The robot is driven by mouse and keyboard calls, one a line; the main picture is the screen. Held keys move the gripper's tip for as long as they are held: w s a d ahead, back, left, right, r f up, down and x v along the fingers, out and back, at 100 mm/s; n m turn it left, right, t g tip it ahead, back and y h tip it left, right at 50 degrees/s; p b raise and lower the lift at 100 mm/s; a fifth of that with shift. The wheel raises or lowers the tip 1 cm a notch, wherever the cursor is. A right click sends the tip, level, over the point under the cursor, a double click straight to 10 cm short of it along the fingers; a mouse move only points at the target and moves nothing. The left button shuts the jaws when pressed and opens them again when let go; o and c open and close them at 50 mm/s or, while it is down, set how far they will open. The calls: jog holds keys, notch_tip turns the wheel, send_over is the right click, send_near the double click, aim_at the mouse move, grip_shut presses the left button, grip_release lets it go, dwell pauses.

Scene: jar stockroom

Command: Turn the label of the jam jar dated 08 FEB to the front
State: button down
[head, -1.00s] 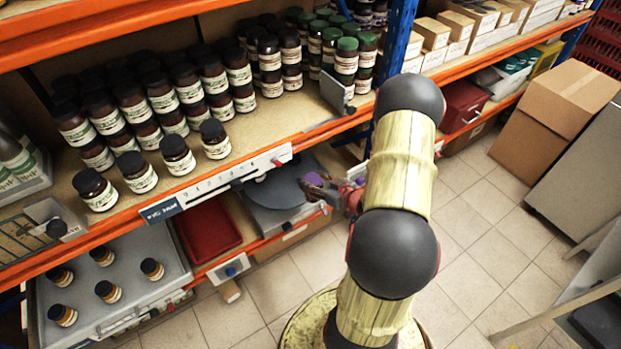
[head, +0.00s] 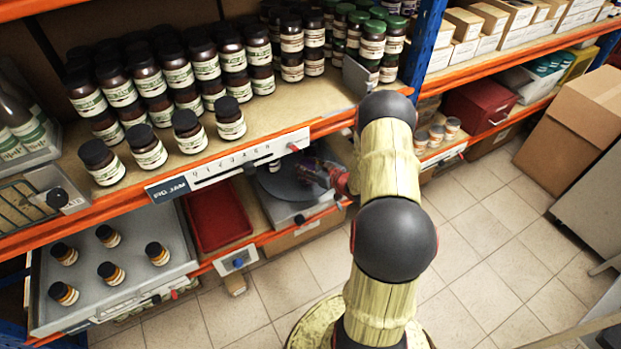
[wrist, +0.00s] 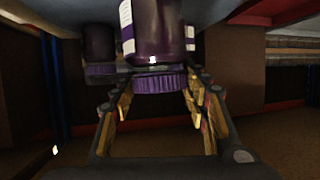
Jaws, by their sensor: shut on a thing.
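My gripper (head: 322,176) reaches in over a round grey disc (head: 280,187) on the lower shelf. In the wrist view, which looks upside down, my gripper (wrist: 162,100) is shut on a dark purple jar (wrist: 155,35) with a ribbed purple cap (wrist: 160,80). White label edges show at both sides of this jar, and a dark plain side faces the wrist camera. No date is readable. A second purple-capped jar (wrist: 99,45) stands behind it to the left. A small jar with a pale label (head: 275,165) shows at the disc's back edge in the head view.
Dark jars (head: 190,132) crowd the shelf above, behind an orange beam with a white scale strip (head: 240,160). A red tray (head: 218,215) and a grey tray (head: 90,285) with several small jars lie left of the disc. A blue upright (head: 425,50) stands to the right.

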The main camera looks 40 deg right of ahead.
jog(key=shift+w+d+r, duration=0.2)
jog(key=shift+d+r, duration=0.2)
jog(key=shift+d, duration=0.15)
jog(key=shift+f+m, duration=0.4)
jog(key=shift+f+h+b, duration=0.3)
jog(key=shift+f+b, duration=0.75)
jog(key=shift+f, duration=0.1)
jog(key=shift+a+r+m+h, duration=0.1)
jog(key=shift+a+m+h, duration=0.05)
jog(key=shift+m+h, duration=0.6)
jog(key=m+g+h, duration=0.1)
jog(key=m+h, duration=0.2)
jog(key=shift+m+g+h+b, duration=0.5)
jog(key=shift+m+g+h, duration=0.5)
jog(key=shift+m+h, duration=0.45)
jog(key=shift+m+g+h, duration=0.8)
jog(key=shift+h, duration=0.1)
jog(key=shift+m, duration=0.3)
